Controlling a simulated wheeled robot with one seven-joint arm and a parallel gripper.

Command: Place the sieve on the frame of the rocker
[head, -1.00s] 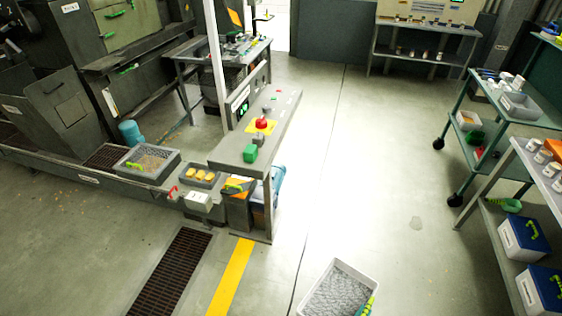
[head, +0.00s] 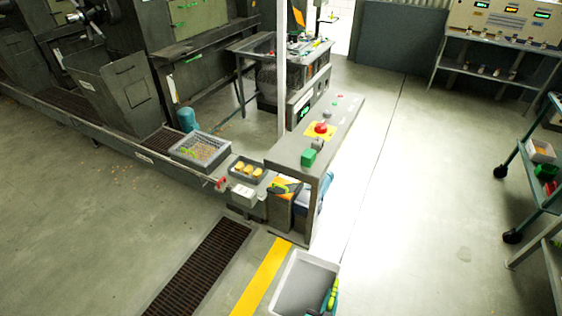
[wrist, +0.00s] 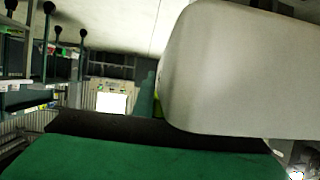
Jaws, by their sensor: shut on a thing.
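The sieve (head: 297,288) is a pale, shallow tray with a grey bottom, low in the middle of the head view. It is in front of the console. My gripper (head: 332,297) is at its right side, by a green and yellow grip, and is shut on it. Most of the gripper is cut off by the picture's lower edge. In the wrist view a big pale surface, probably the sieve's wall (wrist: 240,70), fills the right. What seems to be the rocker's frame (head: 187,160) is a grey rectangular tray at the left, apart from the sieve. It holds brownish bits.
A control console (head: 310,150) with a red button stands between the sieve and the far tables. A small bin (head: 246,180) with yellow pieces sits beside the rocker. A floor grate (head: 205,265) and yellow stripe (head: 265,275) lie left of the sieve. Open floor spreads right.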

